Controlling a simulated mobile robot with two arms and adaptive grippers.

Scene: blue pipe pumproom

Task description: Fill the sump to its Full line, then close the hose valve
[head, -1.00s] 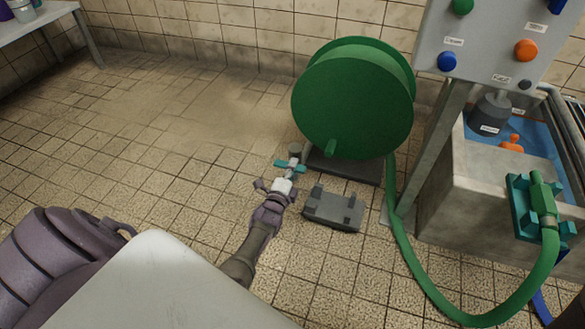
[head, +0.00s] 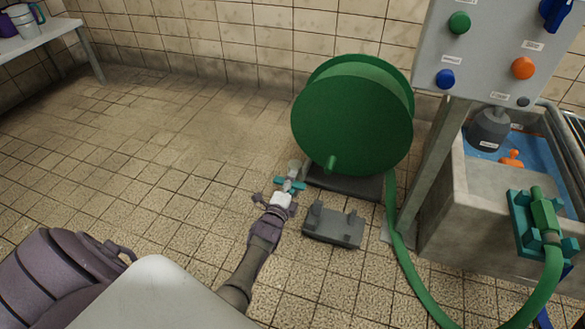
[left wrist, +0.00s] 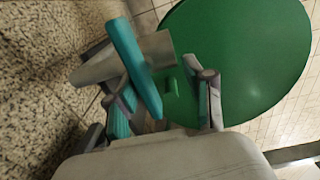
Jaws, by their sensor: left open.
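My left gripper (head: 285,193) is open at a small valve with a teal handle (head: 290,184), low in front of the green hose reel (head: 352,115). In the left wrist view the teal handle (left wrist: 134,66) crosses a grey valve body (left wrist: 160,45) ahead of the spread fingers; I cannot tell whether they touch it. The concrete sump (head: 485,185) at right holds blue water (head: 541,152), an orange float (head: 512,158) and a dark grey unit (head: 489,129). The green hose (head: 405,265) ends in a green nozzle (head: 545,214) on the sump's front wall. The Full line is not readable. My right gripper is out of view.
A grey control panel (head: 490,58) with coloured knobs stands beside the sump. A low grey bracket (head: 334,226) sits on the floor right of my gripper. A bench (head: 45,35) with cups stands back left. The tiled floor at left is clear.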

